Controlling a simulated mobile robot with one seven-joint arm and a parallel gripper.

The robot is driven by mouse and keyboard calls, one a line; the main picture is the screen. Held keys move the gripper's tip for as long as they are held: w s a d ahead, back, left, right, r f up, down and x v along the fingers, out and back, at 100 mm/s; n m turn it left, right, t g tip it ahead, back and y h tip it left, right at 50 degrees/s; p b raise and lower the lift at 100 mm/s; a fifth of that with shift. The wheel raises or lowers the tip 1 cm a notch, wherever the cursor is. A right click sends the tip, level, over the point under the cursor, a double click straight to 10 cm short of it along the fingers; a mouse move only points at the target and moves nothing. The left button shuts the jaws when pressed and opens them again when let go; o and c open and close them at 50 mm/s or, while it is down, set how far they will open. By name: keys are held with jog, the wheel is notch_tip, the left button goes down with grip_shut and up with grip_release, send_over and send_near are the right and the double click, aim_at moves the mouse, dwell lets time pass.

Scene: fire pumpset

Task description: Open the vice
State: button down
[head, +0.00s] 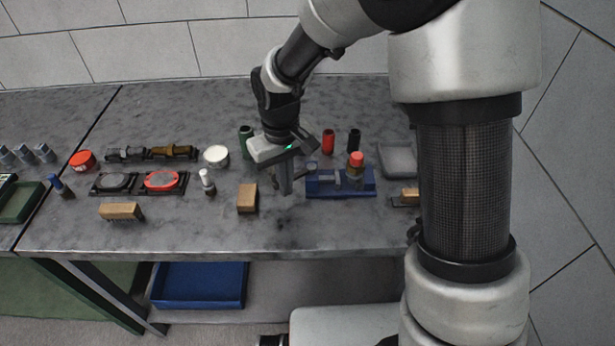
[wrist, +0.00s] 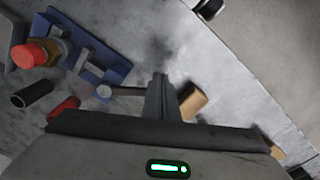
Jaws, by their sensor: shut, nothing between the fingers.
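The blue vice (head: 345,190) sits on the grey workbench, right of centre in the head view. It also shows at the upper left of the wrist view (wrist: 112,70), with grey jaws. A brass piece with a red cap (head: 355,163) stands at the vice; it shows in the wrist view too (wrist: 35,53). A grey rod with a round knob (wrist: 104,91) runs from near the vice towards my fingers. My gripper (head: 286,188) is shut and empty, pointing down just left of the vice. Its fingers (wrist: 160,82) are close to the rod's end; I cannot tell if they touch it.
A wooden block (head: 247,198) stands left of my fingers. A red cylinder (head: 328,141), a black one (head: 353,141) and a green one (head: 246,138) stand behind. A grey tray (head: 398,158) lies to the right. The bench front is mostly clear.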

jog(key=shift+w+a, duration=0.15)
jog(key=shift+a, duration=0.05)
jog(key=shift+w+a, duration=0.55)
jog(key=shift+a, duration=0.25)
jog(key=shift+w, duration=0.15)
jog(key=shift+w+a, duration=0.45)
jog(key=shift+w, duration=0.35)
jog(key=shift+w+a+p, duration=0.1)
jog(key=shift+w+p, duration=0.2)
jog(key=shift+w, duration=0.15)
jog(key=shift+s, duration=0.2)
dwell(0.6)
